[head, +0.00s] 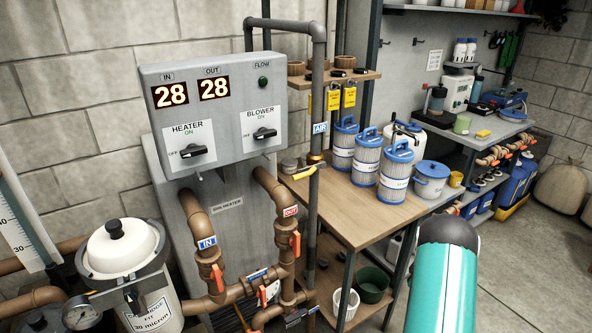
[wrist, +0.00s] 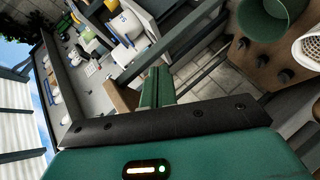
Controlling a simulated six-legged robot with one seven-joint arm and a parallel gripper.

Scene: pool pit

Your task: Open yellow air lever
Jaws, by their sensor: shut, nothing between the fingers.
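The yellow air lever (head: 303,173) is on the thin vertical grey pipe (head: 314,210), below the blue AIR label (head: 320,128). It sticks out to the left, roughly across the pipe, under a brass fitting (head: 315,158). My gripper (wrist: 157,86) shows in the wrist view with its green fingers together and nothing between them. The lever does not show in the wrist view. In the head view only a teal and black part of my arm shows at lower right, apart from the lever; the gripper itself cannot be made out there.
The heater panel (head: 210,105) and brown pipes with orange valves (head: 295,245) stand left of the air pipe. A wooden bench (head: 335,205) with blue-capped filters (head: 366,160) is close on its right. A green bucket (wrist: 272,15) sits low on a shelf. Floor at right is clear.

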